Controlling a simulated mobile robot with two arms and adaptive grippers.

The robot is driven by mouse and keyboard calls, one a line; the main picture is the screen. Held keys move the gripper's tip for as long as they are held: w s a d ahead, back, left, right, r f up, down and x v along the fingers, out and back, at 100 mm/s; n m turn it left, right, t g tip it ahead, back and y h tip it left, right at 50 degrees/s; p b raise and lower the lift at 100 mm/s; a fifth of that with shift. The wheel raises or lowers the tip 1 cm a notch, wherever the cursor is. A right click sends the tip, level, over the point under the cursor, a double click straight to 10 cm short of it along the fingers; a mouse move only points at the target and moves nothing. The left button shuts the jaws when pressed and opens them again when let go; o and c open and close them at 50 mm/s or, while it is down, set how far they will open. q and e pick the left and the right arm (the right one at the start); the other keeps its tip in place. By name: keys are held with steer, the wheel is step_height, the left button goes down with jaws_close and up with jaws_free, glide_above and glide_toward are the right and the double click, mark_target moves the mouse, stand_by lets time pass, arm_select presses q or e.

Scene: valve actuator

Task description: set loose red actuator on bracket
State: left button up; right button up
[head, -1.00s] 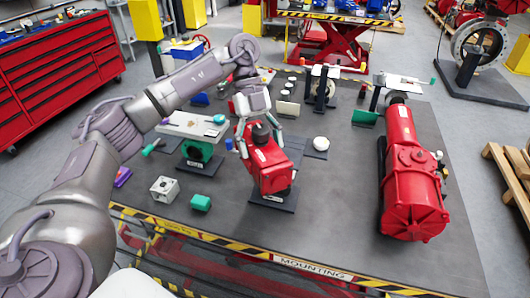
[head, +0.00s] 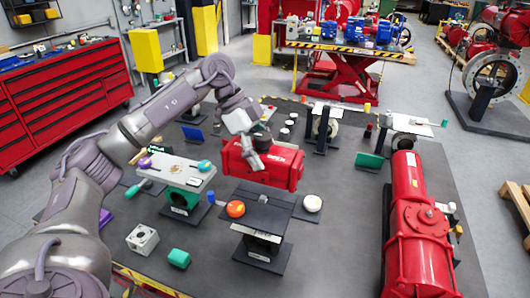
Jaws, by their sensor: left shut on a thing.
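The loose red actuator (head: 278,168) is a boxy red body with a black knob on top. My left gripper (head: 254,150) comes down over its near side and is shut on it. The actuator appears held up, above and behind a black bracket (head: 262,215) with a flat dark top plate. The exact gap between actuator and bracket is hard to judge. The gripper hides part of the actuator's left and middle. My right gripper is not in view.
A green bracket (head: 183,198) with a grey top plate stands to the left. A large red cylindrical actuator (head: 418,220) lies at the right. An orange cap (head: 236,208) and a white cap (head: 312,203) flank the black bracket. A grey block (head: 142,239) sits front left.

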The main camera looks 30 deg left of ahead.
arm_select(q)
steer(key=shift+s+r, duration=0.3)
steer(key=shift+r, duration=0.05)
steer(key=shift+w, duration=0.25)
steer(key=shift+w+f, duration=0.15)
steer(key=shift+f, duration=0.6)
steer(key=shift+f+b, duration=0.35)
step_height(320, 180, down, 2)
steer(key=shift+f+b, duration=0.1)
steer(key=shift+b, duration=0.4)
steer(key=shift+f+b, duration=0.35)
steer(key=shift+f, duration=0.4)
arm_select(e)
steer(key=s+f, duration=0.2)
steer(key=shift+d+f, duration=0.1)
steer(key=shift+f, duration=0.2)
